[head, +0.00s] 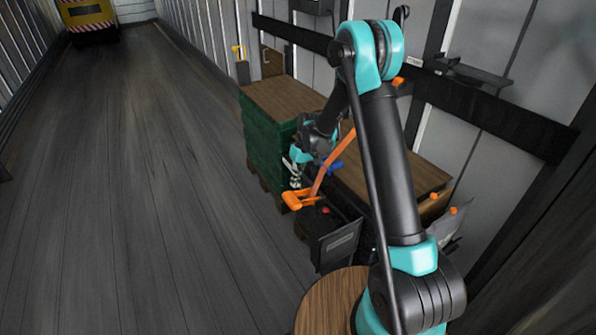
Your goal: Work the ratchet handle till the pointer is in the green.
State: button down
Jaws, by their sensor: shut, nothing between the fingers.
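The orange ratchet handle (301,200) sits at the lower end of an orange strap (335,160), low beside the stacked cargo. My gripper (294,182) is shut and empty. It is just above the orange handle in the picture; I cannot tell whether it touches it. A dark box-like panel (338,244) stands just in front of the handle, with a small red spot near its top. No pointer or green zone can be made out.
A green crate stack (262,135) with a wooden top stands behind my gripper. A brown box (430,177) is to the right, against the wall with dark rails. A round wooden top (325,305) is at the bottom. Open plank floor (130,190) lies left.

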aim_at(291, 197)
jog(key=shift+x, duration=2.35)
jog(key=shift+s, duration=0.1)
